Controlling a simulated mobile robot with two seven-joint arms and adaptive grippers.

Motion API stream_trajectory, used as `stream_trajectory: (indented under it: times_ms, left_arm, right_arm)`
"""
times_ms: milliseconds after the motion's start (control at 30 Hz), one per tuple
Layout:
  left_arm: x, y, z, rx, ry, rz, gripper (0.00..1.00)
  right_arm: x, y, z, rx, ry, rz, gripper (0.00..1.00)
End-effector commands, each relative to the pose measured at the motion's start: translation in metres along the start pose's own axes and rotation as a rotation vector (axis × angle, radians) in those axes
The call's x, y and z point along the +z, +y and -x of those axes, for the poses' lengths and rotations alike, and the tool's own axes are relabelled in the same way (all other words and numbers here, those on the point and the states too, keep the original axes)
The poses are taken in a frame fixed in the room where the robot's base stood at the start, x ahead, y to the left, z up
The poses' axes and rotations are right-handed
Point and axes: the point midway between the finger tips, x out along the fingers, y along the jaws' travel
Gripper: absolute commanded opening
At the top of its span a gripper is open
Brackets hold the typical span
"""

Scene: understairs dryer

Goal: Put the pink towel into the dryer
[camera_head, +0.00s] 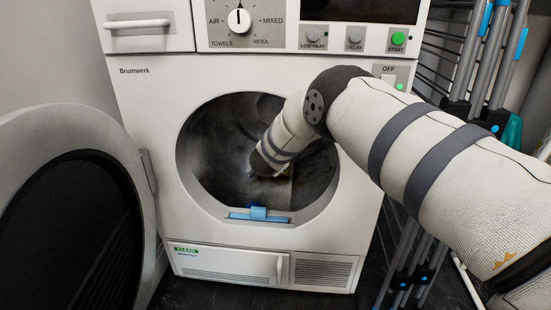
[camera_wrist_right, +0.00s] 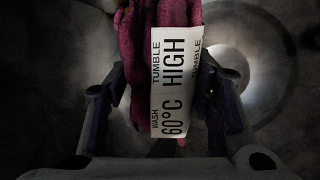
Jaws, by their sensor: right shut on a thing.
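The white dryer (camera_head: 150,105) stands in the middle of the head view with its round door (camera_head: 48,128) swung open to the left. My right arm reaches through the opening into the drum (camera_head: 215,150). In the right wrist view, my right gripper (camera_wrist_right: 163,88) is shut on the pink towel (camera_wrist_right: 130,45), with one dark finger on each side. A white care label (camera_wrist_right: 175,80) reading 60°C HIGH hangs from the towel. The gripper's tips and the towel are hidden or too dark to make out in the head view. My left gripper is not in view.
A folded drying rack (camera_head: 480,60) stands right of the dryer, behind my right arm. A wall (camera_head: 45,50) is at the left. Dark floor shows below the dryer.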

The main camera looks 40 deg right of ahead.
Motion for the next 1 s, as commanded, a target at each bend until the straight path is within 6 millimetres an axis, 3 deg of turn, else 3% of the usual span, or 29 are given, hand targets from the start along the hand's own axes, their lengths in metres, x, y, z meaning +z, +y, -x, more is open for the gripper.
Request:
stream_trajectory:
  times_ms: [1000]
  left_arm:
    - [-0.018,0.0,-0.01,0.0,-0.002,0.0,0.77]
  right_arm:
    - [0.032,0.033,-0.025,0.001,0.0,0.001,0.2]
